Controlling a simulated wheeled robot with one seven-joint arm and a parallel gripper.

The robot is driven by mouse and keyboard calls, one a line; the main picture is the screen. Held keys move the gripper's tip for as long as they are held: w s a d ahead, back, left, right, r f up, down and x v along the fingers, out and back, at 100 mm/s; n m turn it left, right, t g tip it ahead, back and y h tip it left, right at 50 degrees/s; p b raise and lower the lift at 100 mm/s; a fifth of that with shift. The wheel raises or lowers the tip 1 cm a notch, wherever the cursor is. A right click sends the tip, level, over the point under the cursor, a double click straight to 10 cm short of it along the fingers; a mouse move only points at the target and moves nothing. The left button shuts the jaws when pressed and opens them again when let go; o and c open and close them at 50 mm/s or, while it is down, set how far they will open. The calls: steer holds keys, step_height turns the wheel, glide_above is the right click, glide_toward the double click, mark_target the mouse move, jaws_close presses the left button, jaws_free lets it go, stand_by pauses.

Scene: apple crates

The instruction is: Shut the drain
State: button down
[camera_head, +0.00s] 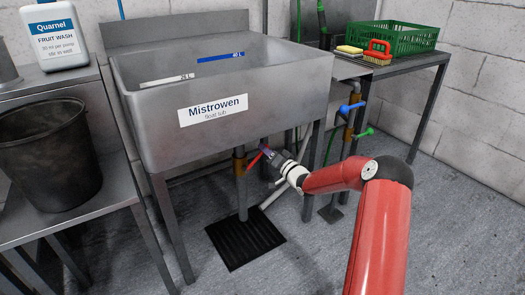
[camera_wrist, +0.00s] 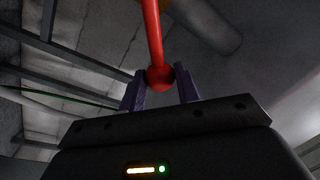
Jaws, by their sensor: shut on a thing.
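A steel tub labelled Mistrowen (camera_head: 225,135) stands on legs. Under it, a brass-coloured drain valve (camera_head: 239,160) sits on a vertical pipe above the floor. The valve's red lever (camera_head: 254,162) sticks out to the right, angled up toward my gripper (camera_head: 267,150). In the wrist view, my gripper (camera_wrist: 161,84) is shut on the ball end of the red lever (camera_wrist: 153,35), with one purple-grey finger on each side. The lever runs away from the fingers toward the top of that view. The inside of the tub's bottom is hidden.
A black floor grate (camera_head: 246,240) lies below the drain pipe. Blue (camera_head: 352,107) and green (camera_head: 364,132) levers sit to the right. A dark bucket (camera_head: 48,155) stands left on a bench. A green crate (camera_head: 395,38) is on the right-hand table.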

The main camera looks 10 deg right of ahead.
step_height(320, 180, down, 7)
steer(key=d+m+t+h+b, duration=0.1)
steer(key=m+b, duration=0.3)
steer(key=m, duration=0.5)
steer(key=shift+w+d+h, duration=0.3)
steer(key=shift+w+d, duration=0.05)
steer(key=shift+d, duration=0.35)
steer(key=shift+f+m, duration=0.1)
steer(key=shift+m, duration=0.2)
steer(key=c, duration=1)
jaws_free()
steer(key=shift+s, duration=0.1)
steer(key=v, duration=0.7)
steer(key=shift+s, duration=0.3)
steer(key=shift+p, duration=0.3)
